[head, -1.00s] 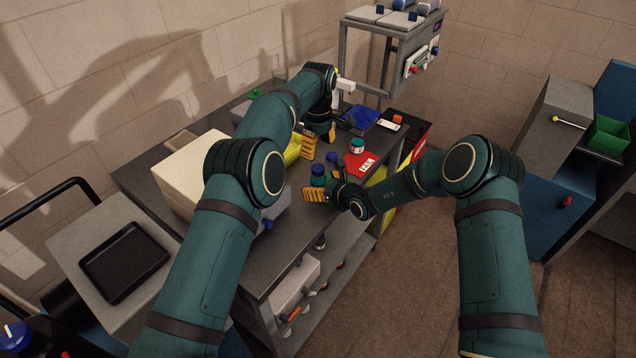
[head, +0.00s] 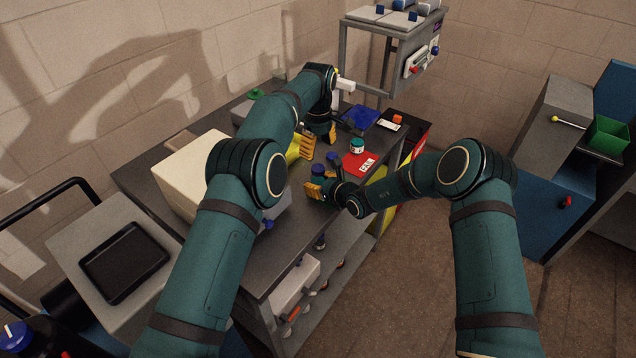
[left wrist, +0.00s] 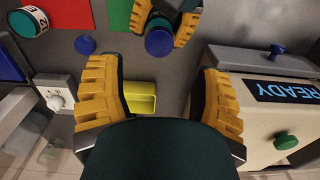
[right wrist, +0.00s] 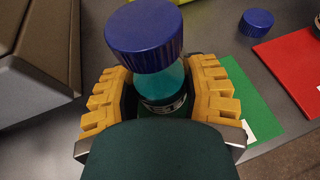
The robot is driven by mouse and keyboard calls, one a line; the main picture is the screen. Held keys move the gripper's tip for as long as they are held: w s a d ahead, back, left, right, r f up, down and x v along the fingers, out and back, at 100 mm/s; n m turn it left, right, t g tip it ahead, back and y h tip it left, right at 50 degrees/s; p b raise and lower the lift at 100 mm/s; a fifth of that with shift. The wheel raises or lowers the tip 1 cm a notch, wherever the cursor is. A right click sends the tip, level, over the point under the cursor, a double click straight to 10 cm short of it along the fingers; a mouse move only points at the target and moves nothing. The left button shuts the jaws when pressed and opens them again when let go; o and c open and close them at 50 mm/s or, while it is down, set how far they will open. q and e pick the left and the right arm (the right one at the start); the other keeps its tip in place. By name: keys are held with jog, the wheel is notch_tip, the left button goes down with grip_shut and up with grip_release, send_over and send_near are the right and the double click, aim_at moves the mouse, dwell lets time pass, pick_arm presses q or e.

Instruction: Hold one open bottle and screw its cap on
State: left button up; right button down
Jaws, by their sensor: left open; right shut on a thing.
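My right gripper (right wrist: 160,95) is shut around a bottle of teal liquid (right wrist: 176,82) with a dark label. A ribbed blue cap (right wrist: 145,35) sits at the bottle's top; whether it is fully seated I cannot tell. In the head view the right gripper (head: 321,187) is low over the table, with the blue top (head: 318,169) showing above its fingers. A second blue cap (right wrist: 257,22) lies loose on the table beside the red mat. My left gripper (head: 320,140) is open and empty above the table. Its wrist view shows the held bottle's blue cap (left wrist: 159,42) ahead, beyond the fingers.
A green mat (right wrist: 248,98) lies beside the held bottle. A blue mat (head: 362,116) lies farther back.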

aim_at(318, 168)
pick_arm(q)
jog(key=m, duration=0.3)
jog(key=shift+m, duration=0.4)
jog(key=shift+f, duration=3.95)
grip_shut()
jog(key=m, duration=0.8)
